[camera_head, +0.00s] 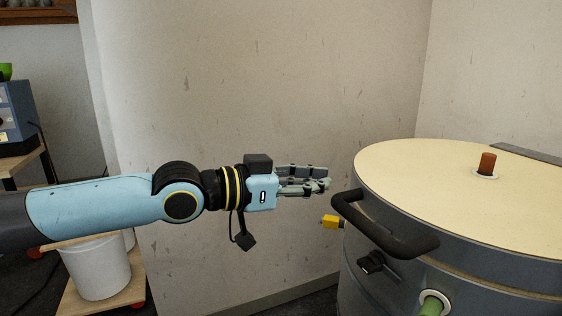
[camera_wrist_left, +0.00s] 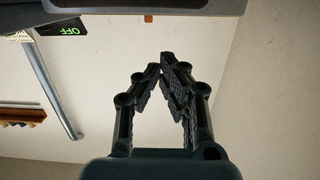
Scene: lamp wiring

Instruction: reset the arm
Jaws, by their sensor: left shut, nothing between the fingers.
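My left arm (camera_head: 110,203) reaches in from the left in the head view, stretched out roughly level. My left gripper (camera_head: 326,182) is shut and empty, in the air just left of the round drum-like table and its black handle. In the left wrist view the gripper (camera_wrist_left: 162,66) shows its two fingers meeting at the tips with nothing between them. My right gripper does not show in either view.
The round table (camera_head: 420,180) has a pale top with an orange-brown peg (camera_head: 486,163). A black handle (camera_head: 385,228) and a yellow plug-like piece (camera_head: 331,222) sit at its side. A white bucket (camera_head: 97,266) stands lower left. Pale walls stand behind.

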